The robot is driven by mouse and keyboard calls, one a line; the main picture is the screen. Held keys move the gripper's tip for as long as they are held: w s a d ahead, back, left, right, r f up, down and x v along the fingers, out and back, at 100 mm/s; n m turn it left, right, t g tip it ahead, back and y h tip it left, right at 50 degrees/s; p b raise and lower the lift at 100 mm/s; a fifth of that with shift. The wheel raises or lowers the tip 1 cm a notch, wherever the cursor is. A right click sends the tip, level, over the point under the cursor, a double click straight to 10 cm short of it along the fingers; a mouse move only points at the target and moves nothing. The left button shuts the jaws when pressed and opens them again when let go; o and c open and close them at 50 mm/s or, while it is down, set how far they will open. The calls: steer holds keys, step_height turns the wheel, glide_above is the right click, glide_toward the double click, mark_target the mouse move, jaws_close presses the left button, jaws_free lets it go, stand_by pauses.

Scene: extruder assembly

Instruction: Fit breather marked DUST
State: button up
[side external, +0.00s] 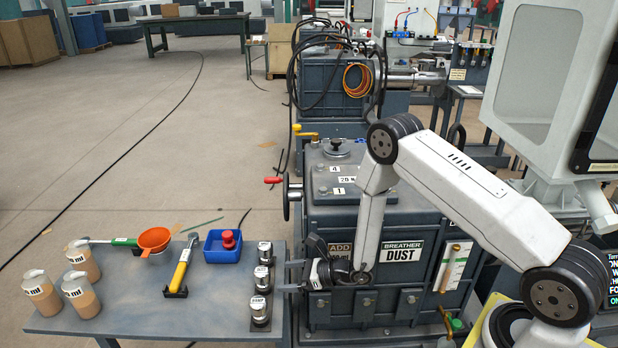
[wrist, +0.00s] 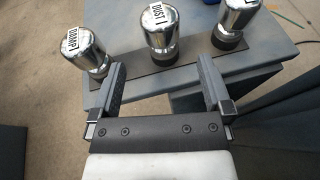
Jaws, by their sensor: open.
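Three chrome breathers with dark bases stand upright in a row on a dark strip. The one marked DUST (wrist: 160,28) is in the middle, and shows in the side view (side external: 261,278). The one marked DAMP (wrist: 86,48) is at left in the wrist view and nearest in the side view (side external: 259,310). The third (wrist: 231,18) has its label mostly cut off. My gripper (wrist: 164,68) is open and empty, its fingers level and pointing at the DUST breather, just short of it. The grey gearbox housing (side external: 330,221) carries a sign reading BREATHER DUST (side external: 403,251).
On the grey-blue table (side external: 190,318) are several labelled bottles (side external: 83,296), an orange funnel (side external: 155,239), a yellow-handled tool (side external: 181,272) and a blue tray (side external: 222,257) with a red item. A red-handled valve (side external: 275,180) juts from the housing's left side.

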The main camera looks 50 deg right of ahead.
mark_target(262, 277)
steer(key=shift+x, duration=1.35)
steer(key=shift+w, duration=0.1)
steer(key=shift+x, duration=2.5)
steer(key=shift+f, duration=0.1)
steer(key=c, duration=1.3)
steer(key=shift+c, duration=0.2)
